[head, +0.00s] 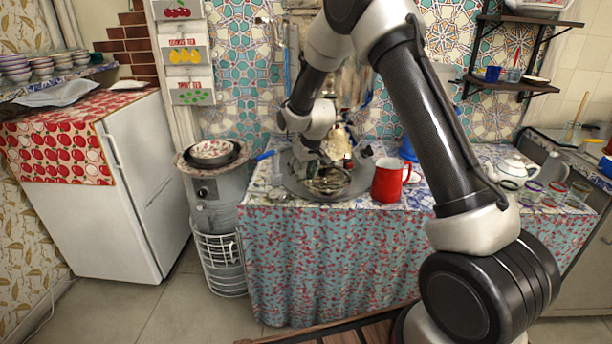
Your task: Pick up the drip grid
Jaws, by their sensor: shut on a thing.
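A round, dull metal piece that looks like the drip grid (328,183) is at the middle of the cloth-covered table, over a large grey round tray (296,187). My gripper (324,164) comes down from above and behind it, its fingers at the grid's far side. My gripper is shut on the grid, though the fingertips are small and partly hidden. I cannot tell whether the grid rests on the tray or is raised a little. The samovar area behind is mostly hidden by my arm.
A red enamel mug (390,180) stands close to the right of the tray. A blue-handled item (265,156) lies at the left. A white teapot (512,168) and several glasses stand farther right. A stove (216,190) with a bowl is left of the table.

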